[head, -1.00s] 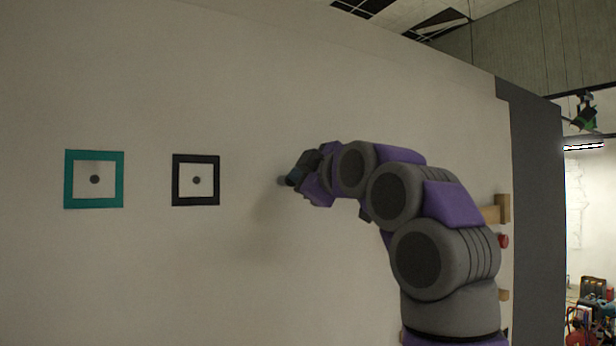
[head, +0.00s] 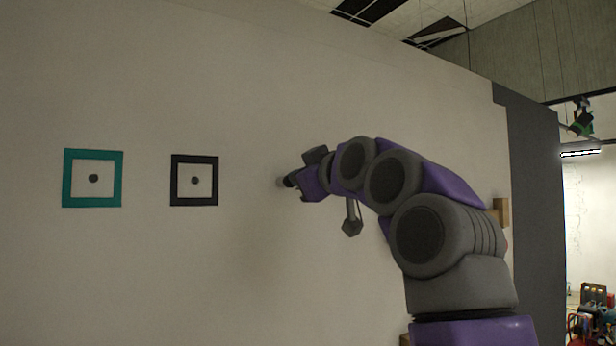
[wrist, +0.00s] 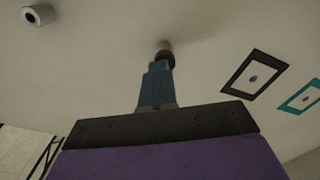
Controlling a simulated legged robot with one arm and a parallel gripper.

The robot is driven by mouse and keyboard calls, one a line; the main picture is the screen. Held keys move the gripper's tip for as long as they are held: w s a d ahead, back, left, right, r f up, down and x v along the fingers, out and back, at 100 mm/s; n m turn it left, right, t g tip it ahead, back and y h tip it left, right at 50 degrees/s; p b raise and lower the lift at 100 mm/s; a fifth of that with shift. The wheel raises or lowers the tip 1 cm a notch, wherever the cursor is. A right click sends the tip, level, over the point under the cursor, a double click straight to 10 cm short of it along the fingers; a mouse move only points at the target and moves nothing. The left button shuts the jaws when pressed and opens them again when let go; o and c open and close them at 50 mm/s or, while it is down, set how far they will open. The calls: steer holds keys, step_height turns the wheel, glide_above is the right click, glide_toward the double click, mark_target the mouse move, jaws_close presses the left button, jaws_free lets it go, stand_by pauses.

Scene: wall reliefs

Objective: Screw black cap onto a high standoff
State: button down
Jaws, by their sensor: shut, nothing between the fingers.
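A dark round piece, which looks like the black cap (wrist: 166,57), sits at the end of a pale standoff (wrist: 163,45) on the wall in the wrist view. My gripper (wrist: 159,67) is shut and empty, its blue fingertips right at the cap. I cannot tell whether they touch it. In the head view my gripper (head: 292,182) points left at the wall. The pale standoff (head: 280,182) shows just beyond it, and the cap is hard to make out there. Whether the cap is fully seated cannot be told.
A black square frame (head: 174,181) and a teal square frame (head: 67,179), each around a dark dot, are on the wall to the left. The wrist view shows another pale round post (wrist: 31,17) at upper left. A wooden block (head: 502,212) is beyond my arm.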

steer(key=shift+w+a+f, duration=0.1)
steer(key=shift+a+f, duration=0.1)
steer(key=m+p, duration=0.1)
steer(key=m, duration=0.4)
steer(key=shift+w+d+f+p, duration=0.1)
steer(key=shift+p, duration=0.2)
steer(key=m+p, duration=0.3)
steer(key=m, duration=0.2)
steer(key=shift+d+p, duration=0.1)
steer(key=shift+p, duration=0.3)
steer(key=c, duration=1.8)
jaws_free()
steer(key=shift+c, duration=0.2)
